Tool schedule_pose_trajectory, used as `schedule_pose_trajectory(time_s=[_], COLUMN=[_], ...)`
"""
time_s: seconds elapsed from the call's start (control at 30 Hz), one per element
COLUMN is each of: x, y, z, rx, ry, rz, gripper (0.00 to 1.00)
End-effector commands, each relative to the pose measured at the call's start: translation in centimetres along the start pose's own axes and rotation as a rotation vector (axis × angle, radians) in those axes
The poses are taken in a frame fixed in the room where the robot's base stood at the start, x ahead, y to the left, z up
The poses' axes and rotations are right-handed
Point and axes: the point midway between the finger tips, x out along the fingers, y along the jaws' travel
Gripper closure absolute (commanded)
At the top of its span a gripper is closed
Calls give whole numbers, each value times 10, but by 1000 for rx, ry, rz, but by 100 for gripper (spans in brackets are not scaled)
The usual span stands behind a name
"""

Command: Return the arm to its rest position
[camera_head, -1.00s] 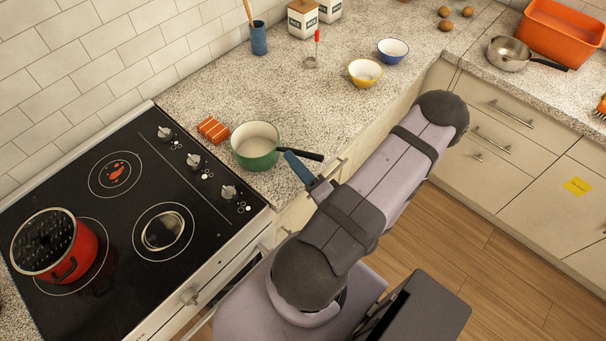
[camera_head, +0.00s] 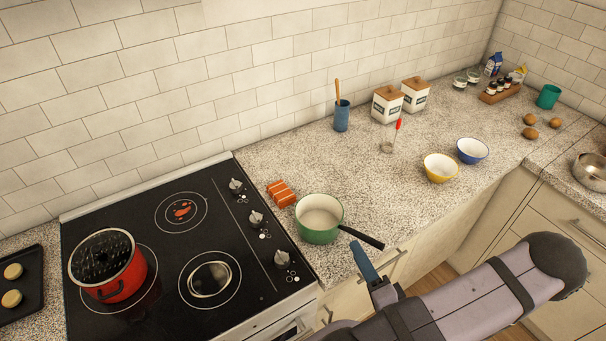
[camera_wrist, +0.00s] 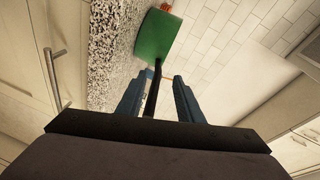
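My gripper (camera_head: 364,262) is low at the counter's front edge, beside the black handle of the green saucepan (camera_head: 318,237). In the wrist view, my gripper (camera_wrist: 157,82) has its two blue fingers apart. The saucepan's handle (camera_wrist: 152,92) runs between them in the picture, with gaps on both sides. I cannot tell how deep the handle lies between the fingers. The green saucepan (camera_wrist: 158,38) appears beyond the fingertips. In the head view it stands upright on the counter, right of the stove. My arm extends across the lower right of that view.
A black stove (camera_head: 165,265) carries a red pot (camera_head: 122,283). An orange-striped item (camera_head: 281,194) lies behind the saucepan. A yellow bowl (camera_head: 440,168), blue bowl (camera_head: 472,151) and red-handled utensil (camera_head: 392,138) stand farther right. The counter's front edge and drawers are close to my arm.

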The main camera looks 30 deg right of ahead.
Motion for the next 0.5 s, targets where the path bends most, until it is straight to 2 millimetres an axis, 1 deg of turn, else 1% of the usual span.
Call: schedule_pose_trajectory(time_s=[0.17, 0.27, 0.5], x=[7, 18, 54], y=[-2, -4, -16], z=[6, 16, 55], rx=[-21, -52, -182], ry=[-46, -114, -344], rz=[10, 25, 72], gripper=[67, 67, 67])
